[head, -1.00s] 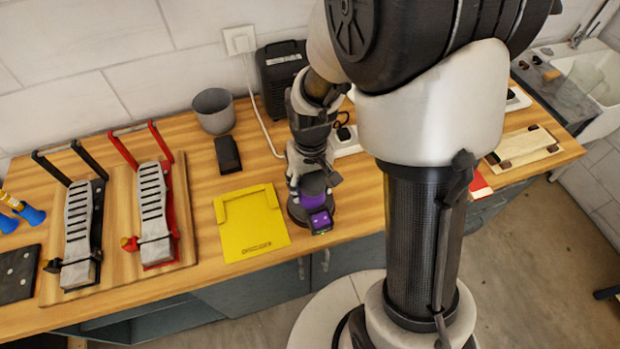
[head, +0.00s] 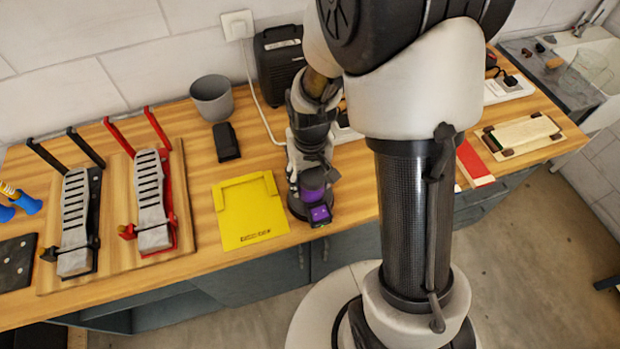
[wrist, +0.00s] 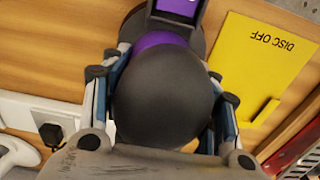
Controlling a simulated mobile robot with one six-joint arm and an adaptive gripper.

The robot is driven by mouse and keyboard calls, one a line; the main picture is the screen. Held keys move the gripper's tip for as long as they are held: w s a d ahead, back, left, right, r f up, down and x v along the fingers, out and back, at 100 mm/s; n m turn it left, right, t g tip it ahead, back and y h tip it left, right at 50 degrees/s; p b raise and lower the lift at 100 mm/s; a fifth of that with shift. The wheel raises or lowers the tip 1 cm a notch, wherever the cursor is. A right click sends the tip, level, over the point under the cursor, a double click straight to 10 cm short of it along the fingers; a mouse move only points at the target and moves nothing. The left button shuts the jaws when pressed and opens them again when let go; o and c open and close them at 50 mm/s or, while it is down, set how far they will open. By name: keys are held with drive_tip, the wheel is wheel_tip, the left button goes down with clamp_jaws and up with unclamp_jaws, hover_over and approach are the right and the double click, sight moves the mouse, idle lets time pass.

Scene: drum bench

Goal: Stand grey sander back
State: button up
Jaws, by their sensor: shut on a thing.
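The sander (head: 314,196) has a dark grey rounded top, a purple band and a purple-faced block at its front. It stands about upright just right of the yellow plate (head: 250,228), near the bench's front edge. I cannot tell whether its dark round base touches the wood. My gripper (head: 309,176) is shut on the sander from above. In the wrist view the grey top of the sander (wrist: 163,95) fills the space between the fingers of my gripper (wrist: 165,72), and the yellow plate (wrist: 262,62), marked "DISC OFF", lies beside it.
Two slotted pedals, black (head: 76,215) and red (head: 152,200), stand on a board at left. A grey cup (head: 211,98), a black block (head: 226,142) and a black box (head: 281,70) stand behind. A power strip (head: 345,130) and cable lie behind my gripper.

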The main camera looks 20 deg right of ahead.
drive_tip(key=shift+s+f, duration=0.25)
drive_tip(key=shift+f, duration=0.15)
drive_tip(key=shift+c, duration=0.7)
drive_tip(key=o, duration=1.1)
drive_tip(key=shift+s+f, duration=0.1)
drive_tip(key=shift+o, duration=1.4)
drive_tip(key=shift+w, duration=0.3)
drive_tip(key=shift+o, duration=0.8)
